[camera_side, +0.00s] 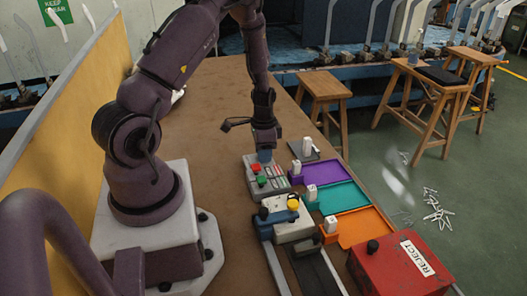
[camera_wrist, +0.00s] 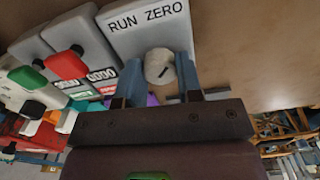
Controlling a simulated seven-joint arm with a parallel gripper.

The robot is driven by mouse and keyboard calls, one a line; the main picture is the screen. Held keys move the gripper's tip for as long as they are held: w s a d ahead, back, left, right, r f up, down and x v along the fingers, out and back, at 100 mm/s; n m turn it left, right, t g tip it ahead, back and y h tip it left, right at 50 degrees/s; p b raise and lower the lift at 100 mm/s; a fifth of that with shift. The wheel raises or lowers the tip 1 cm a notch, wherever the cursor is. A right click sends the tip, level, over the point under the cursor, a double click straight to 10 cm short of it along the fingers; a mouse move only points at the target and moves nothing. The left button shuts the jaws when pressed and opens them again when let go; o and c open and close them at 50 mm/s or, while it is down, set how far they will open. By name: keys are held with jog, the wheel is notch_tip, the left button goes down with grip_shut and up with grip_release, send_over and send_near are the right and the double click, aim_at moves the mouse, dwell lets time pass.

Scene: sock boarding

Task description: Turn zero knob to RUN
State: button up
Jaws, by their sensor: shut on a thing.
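The zero knob (camera_wrist: 158,66) is a pale round knob with a short dark mark, on a grey panel (camera_wrist: 128,38) lettered RUN ZERO in the wrist view. The mark slants up and right, roughly toward the ZERO side. My gripper (camera_wrist: 161,72) has its blue fingers on either side of the knob and is shut on it. In the side view my gripper (camera_side: 264,155) points down at the far end of the grey control box (camera_side: 267,181); the knob is hidden there by the fingers.
Red and green buttons (camera_side: 261,181) sit on the box close to my gripper. Purple (camera_side: 323,171), teal (camera_side: 341,198) and orange (camera_side: 362,228) trays lie to the right, with a red REJECT bin (camera_side: 395,272) in front. The brown table behind is clear.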

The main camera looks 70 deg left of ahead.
jog(key=n, duration=0.4)
jog(key=shift+n, duration=0.4)
jog(key=n, duration=0.4)
jog(key=shift+n, duration=0.3)
jog(key=n, duration=0.4)
jog(key=shift+n, duration=2.2)
jog(key=o, duration=0.9)
jog(key=shift+o, duration=0.2)
notch_tip(320, 180, up, 13)
